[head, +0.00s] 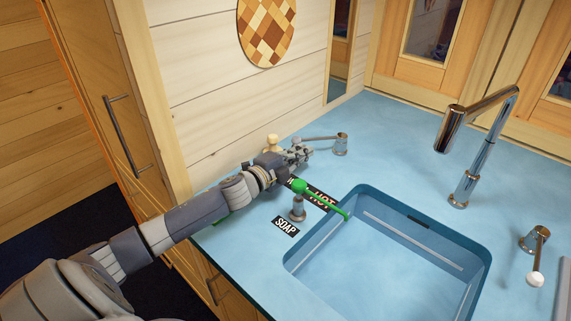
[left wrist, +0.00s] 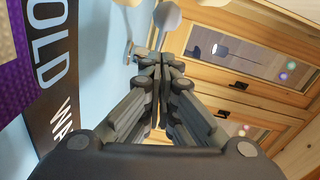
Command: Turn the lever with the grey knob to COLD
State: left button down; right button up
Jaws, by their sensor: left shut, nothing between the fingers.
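The lever (head: 320,138) stands on a round metal base (head: 341,145) on the blue counter behind the sink. Its arm points left to a grey knob (head: 297,141). My left gripper (head: 303,153) is shut and empty, just in front of the knob end. In the left wrist view the grey knob (left wrist: 168,16) shows just beyond my shut fingertips (left wrist: 161,60); I cannot tell whether they touch it. A dark label strip (left wrist: 52,50) there reads "OLD" and "WA", cut off. In the head view "HOT" (head: 322,200) shows on a strip partly behind the soap pump.
A soap pump (head: 298,208) with a green head and long green spout stands near my left gripper, by a SOAP label (head: 285,226). A tall chrome faucet (head: 463,185) and the sink (head: 385,195) lie right. A white-knobbed lever (head: 535,279) stands far right.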

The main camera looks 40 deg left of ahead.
pick_arm(q)
jog(key=s, duration=0.6)
jog(key=s+a, duration=0.1)
jog(key=s, duration=0.2)
jog(key=shift+r, duration=0.3)
